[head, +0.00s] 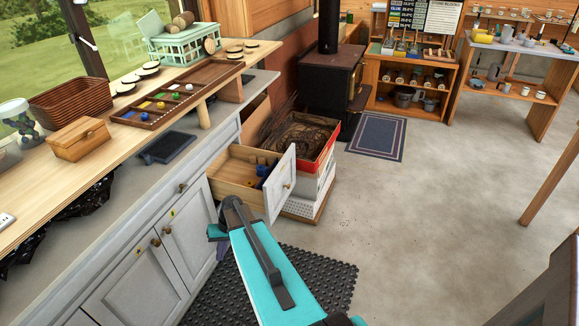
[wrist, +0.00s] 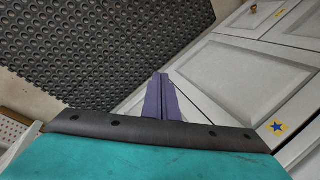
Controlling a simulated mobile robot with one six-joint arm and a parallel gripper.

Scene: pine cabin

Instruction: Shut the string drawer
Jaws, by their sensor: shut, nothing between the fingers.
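The open drawer (head: 232,172) sticks out of the grey cabinet under the counter. It has wooden sides, a pale grey front panel (head: 281,186) with a knob, and blue and dark items inside. I cannot read a label on it. My gripper (head: 221,247) is low in front of the cabinet, nearer than the drawer and below its front, partly hidden behind my teal arm. In the wrist view my gripper's purple fingers (wrist: 160,82) are together with nothing between them, over the edge between the floor mat and the cabinet doors.
Cabinet doors (head: 139,282) with small knobs stand left of my gripper. A red-and-white crate (head: 318,176) holding dark twigs stands just beyond the drawer. The concrete floor (head: 420,220) to the right is open.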

